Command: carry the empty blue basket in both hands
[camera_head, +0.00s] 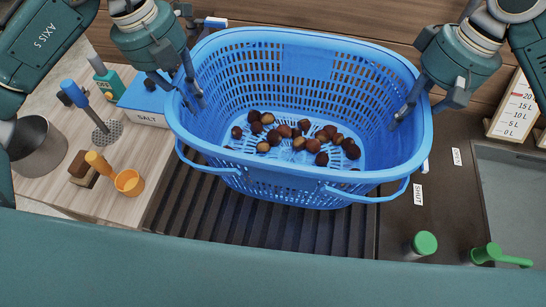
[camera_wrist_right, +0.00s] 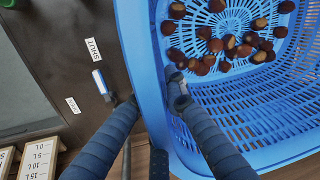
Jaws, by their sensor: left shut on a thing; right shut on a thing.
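The blue basket (camera_head: 306,66) is in the middle of the head view, upright over a dark slatted surface. It is not empty: several brown chestnuts (camera_head: 298,144) lie on its floor, and they also show in the right wrist view (camera_wrist_right: 230,42). My left gripper (camera_head: 182,88) is shut on the basket's left rim, with a finger inside the wall. My right gripper (camera_head: 420,107) is shut on the right rim. In the right wrist view its fingers (camera_wrist_right: 157,98) straddle the rim. I cannot tell whether the basket's bottom touches the slats.
At the right are a sink (camera_head: 515,200), green knob (camera_head: 425,243) and litre scale (camera_head: 515,108).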

